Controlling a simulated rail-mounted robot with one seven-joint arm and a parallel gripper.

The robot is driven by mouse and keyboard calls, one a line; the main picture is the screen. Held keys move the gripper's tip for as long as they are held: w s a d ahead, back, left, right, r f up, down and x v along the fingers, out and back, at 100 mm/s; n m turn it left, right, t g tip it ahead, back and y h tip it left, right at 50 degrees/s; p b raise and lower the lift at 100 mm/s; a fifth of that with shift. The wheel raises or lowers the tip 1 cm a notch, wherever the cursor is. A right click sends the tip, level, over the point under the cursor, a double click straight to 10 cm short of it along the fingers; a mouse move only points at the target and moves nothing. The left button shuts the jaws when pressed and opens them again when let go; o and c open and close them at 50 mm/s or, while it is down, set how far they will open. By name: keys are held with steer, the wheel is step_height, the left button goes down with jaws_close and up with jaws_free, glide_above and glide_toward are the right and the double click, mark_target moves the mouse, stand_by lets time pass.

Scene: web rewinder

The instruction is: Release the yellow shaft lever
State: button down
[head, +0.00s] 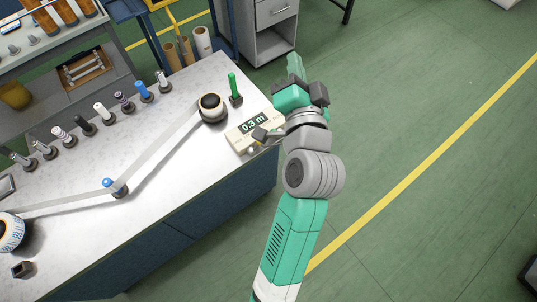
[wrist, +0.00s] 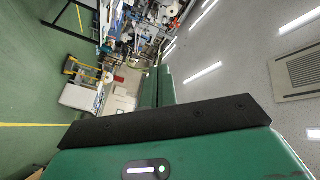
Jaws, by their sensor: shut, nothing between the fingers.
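I cannot clearly make out the yellow shaft lever in either view. In the head view a small dark block (head: 259,133) with a thin pale or yellowish piece beside it sits at the front of the cream display box (head: 240,137), partly behind my arm; I cannot tell if it is the lever. My gripper (head: 295,62) is beyond the bench's right end, over the floor and apart from the box. In the wrist view its two green fingers (wrist: 158,88) lie side by side, shut and empty.
A green post (head: 235,88) stands near the display. Several capped posts line the back.

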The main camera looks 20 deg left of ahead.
step_height(320, 180, down, 26)
steer(key=a+m+g+b, duration=0.2)
steer(key=m+b, duration=0.3)
steer(key=b, duration=0.2)
steer(key=m+g+b, duration=0.2)
steer(key=m+b, duration=0.3)
steer(key=m, duration=0.1)
glide_toward(257, 146)
steer(key=w+d, duration=0.1)
steer(key=d, duration=0.3)
steer(key=shift+w, duration=0.25)
steer(key=b+x, duration=0.3)
steer(key=x, duration=0.7)
steer(key=shift+a+r, duration=0.1)
steer(key=shift+r, duration=0.1)
steer(key=shift+b, duration=0.45)
